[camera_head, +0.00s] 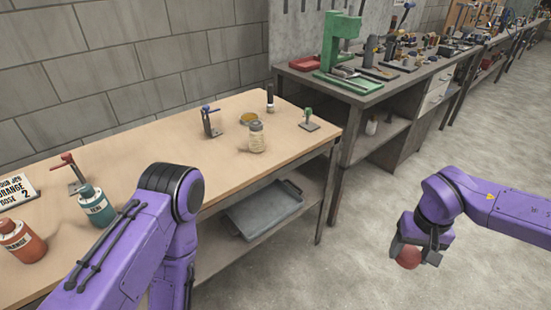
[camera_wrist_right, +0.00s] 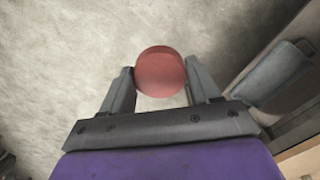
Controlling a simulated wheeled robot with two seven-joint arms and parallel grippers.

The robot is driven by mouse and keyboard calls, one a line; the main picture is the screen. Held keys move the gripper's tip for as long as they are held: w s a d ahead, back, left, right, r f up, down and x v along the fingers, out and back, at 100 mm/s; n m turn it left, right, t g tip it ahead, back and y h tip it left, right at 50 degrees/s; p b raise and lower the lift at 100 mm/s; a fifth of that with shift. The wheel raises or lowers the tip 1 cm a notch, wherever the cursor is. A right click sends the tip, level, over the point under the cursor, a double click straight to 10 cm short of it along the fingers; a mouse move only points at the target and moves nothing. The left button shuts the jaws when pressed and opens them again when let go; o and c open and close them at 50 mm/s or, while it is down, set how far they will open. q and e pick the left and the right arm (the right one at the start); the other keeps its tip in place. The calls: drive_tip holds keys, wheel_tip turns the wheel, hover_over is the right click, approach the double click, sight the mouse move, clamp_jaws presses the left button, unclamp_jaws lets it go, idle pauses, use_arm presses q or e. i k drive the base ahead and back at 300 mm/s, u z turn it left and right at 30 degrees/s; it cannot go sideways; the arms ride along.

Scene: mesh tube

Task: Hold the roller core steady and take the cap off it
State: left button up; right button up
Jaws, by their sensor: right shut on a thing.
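My right gripper (camera_head: 411,254) is shut on a red round piece that looks like the cap (camera_head: 407,258). It holds the piece out over the floor, clear of the workbench. In the right wrist view the red cap (camera_wrist_right: 161,72) sits between the two fingers (camera_wrist_right: 160,88), its round face showing. My left arm reaches in at the lower left, but its gripper is outside the picture. I cannot make out the roller core for sure in either view; nothing but the red piece shows in the right gripper.
The wooden workbench (camera_head: 170,130) holds a pale jar (camera_head: 257,138), a teal bottle (camera_head: 96,207), an orange bottle (camera_head: 21,241) and small clamps. A grey bin (camera_head: 262,210) rests on its lower shelf. A green press (camera_head: 338,45) stands on the farther bench. The floor around my right gripper is clear.

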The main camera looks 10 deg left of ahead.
sight(256, 129)
drive_tip(key=z, duration=1.2)
drive_tip(key=i, duration=1.55)
drive_tip(key=u, duration=3.95)
